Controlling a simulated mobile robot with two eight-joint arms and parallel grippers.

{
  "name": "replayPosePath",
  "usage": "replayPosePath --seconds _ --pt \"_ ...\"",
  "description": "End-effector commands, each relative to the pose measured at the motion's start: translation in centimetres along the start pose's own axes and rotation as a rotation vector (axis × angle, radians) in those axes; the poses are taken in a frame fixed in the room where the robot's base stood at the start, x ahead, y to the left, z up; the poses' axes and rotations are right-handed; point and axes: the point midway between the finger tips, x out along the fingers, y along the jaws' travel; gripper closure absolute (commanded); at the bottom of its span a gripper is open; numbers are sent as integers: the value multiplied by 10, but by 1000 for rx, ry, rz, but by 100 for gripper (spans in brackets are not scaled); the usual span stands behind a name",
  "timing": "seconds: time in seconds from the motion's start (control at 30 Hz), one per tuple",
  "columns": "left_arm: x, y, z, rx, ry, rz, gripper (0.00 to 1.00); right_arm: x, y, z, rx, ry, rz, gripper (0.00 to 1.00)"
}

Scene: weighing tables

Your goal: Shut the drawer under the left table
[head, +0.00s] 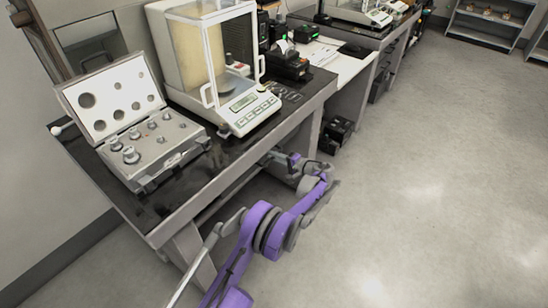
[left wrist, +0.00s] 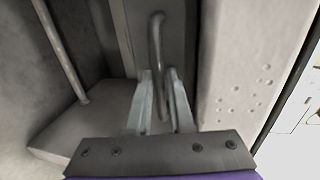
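The left table (head: 85,165) has a dark top and a grey frame. My left gripper (head: 272,157) is low beside its front edge, and the purple arm reaches up to it from below. In the left wrist view a curved metal handle (left wrist: 157,42) stands on a grey drawer front (left wrist: 178,45). The two fingers of my left gripper (left wrist: 160,92) lie on either side of this handle, with small gaps showing. In the head view the table edge and my arm hide most of the drawer, so how far it stands out is unclear. My right gripper is not in view.
On the table stand an open case of weights (head: 150,140) and a balance with a glass housing (head: 240,100). A dark box (head: 337,133) is on the floor past my gripper. The floor (head: 420,200) to the right is clear.

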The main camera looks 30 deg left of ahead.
Motion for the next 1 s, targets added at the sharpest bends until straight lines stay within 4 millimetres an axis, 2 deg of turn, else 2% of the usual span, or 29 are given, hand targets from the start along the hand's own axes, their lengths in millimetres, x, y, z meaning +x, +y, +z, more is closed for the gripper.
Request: replayPosePath --seconds 0.17,0.27,0.5,0.7,1.0 --pt "-6 -2 0 0 -1 -3 73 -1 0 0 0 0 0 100" --pt "-21 -2 0 0 1 -2 73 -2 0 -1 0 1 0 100" --pt "-72 -1 -1 1 3 -1 73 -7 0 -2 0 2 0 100" --pt "-100 0 0 0 1 -1 73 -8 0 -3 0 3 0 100" --pt "-109 0 0 0 0 -1 73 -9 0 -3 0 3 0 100"
